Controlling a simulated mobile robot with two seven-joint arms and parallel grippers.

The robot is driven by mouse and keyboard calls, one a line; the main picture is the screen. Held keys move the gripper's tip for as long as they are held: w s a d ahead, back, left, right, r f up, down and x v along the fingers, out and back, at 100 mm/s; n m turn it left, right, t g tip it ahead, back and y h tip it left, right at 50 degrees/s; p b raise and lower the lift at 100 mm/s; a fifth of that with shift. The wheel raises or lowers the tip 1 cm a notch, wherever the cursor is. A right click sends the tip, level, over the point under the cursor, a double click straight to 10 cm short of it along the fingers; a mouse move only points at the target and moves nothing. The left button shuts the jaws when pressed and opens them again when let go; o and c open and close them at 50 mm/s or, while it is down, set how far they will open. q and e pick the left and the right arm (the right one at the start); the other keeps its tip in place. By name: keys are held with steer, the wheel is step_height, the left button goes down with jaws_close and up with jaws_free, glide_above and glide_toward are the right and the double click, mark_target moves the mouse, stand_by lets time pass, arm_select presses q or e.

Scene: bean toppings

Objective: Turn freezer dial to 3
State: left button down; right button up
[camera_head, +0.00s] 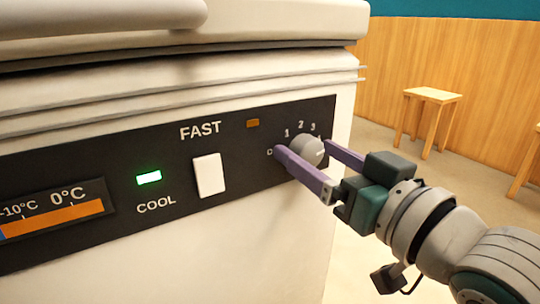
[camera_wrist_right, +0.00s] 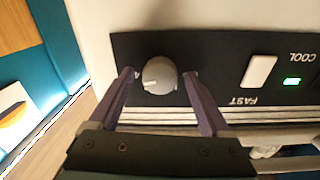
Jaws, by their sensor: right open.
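The freezer dial (camera_head: 312,152) is a round grey knob on the black control panel, with numbers 1, 2 and 3 printed above it. Its light pointer mark faces the right side, past the upright; I cannot tell the exact number. My right gripper (camera_head: 304,148) is open, with one purple finger on each side of the dial. In the right wrist view, the dial (camera_wrist_right: 160,72) sits between the fingertips (camera_wrist_right: 159,75), with small gaps at both sides. Contact is not visible. A finger partly hides the numbers at the right end. My left gripper is not in view.
The panel (camera_head: 120,205) also holds a white FAST switch (camera_head: 209,175), a green COOL light (camera_head: 149,178), an orange light (camera_head: 253,123) and a temperature display (camera_head: 52,210). The freezer lid (camera_head: 280,20) overhangs above. A wooden stool (camera_head: 432,95) stands far back right.

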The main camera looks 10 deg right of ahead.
steer(key=shift+c, duration=0.2)
jaws_close()
stand_by(0.6)
